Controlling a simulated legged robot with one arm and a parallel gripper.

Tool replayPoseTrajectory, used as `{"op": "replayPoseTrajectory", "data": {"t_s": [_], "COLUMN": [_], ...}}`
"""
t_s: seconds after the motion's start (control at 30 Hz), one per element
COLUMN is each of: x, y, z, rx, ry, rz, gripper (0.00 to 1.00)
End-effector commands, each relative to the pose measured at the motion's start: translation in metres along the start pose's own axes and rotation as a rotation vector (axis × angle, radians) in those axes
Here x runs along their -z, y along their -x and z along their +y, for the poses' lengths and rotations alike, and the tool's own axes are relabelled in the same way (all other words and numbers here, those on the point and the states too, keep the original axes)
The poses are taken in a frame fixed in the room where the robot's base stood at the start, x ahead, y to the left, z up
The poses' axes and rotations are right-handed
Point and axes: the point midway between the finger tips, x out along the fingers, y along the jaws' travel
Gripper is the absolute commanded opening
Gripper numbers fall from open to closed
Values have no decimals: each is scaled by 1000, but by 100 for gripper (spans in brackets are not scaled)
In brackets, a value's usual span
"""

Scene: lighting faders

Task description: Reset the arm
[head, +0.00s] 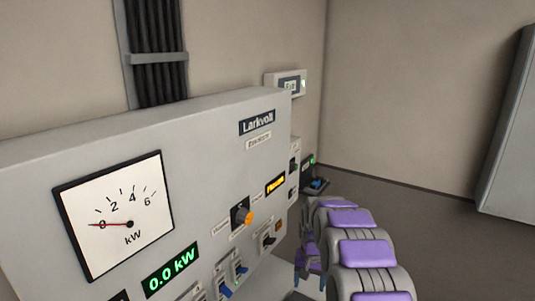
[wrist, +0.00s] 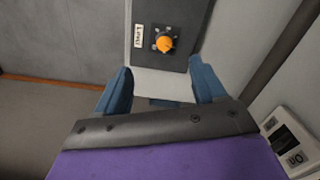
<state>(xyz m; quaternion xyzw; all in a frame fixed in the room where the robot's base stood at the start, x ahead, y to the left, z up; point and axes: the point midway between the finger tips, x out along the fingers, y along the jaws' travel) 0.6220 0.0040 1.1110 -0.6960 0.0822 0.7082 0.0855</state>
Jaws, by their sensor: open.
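My gripper (wrist: 160,67) is open and empty in the wrist view, with its two blue fingers apart. An orange knob (wrist: 164,43) on a dark plate lies beyond the fingertips, apart from them. My arm, with purple covers, fills the lower right of the head view. It reaches out along the right end of the grey Larkvolt panel (head: 215,150). The fingertips are hard to make out in the head view.
The panel carries a kW dial (head: 118,215) with its needle near 0, a green 0.0 kW display (head: 170,270), an orange-marked knob (head: 242,216) and blue-handled switches (head: 226,291). A grey cabinet (head: 510,140) stands at right. Floor between is clear.

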Motion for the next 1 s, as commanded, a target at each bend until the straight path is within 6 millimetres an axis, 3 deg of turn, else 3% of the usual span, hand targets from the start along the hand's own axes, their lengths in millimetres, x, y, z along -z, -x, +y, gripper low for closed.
{"op": "replayPoseTrajectory", "data": {"t_s": [0.13,0.5,1.0], "x": [-32,-123,-260], "y": [26,72,96], "z": [6,26,61], "rx": [2,-1,-13], "ry": [25,89,163], "rz": [-9,-42,-87], "gripper": [70,70,70]}}
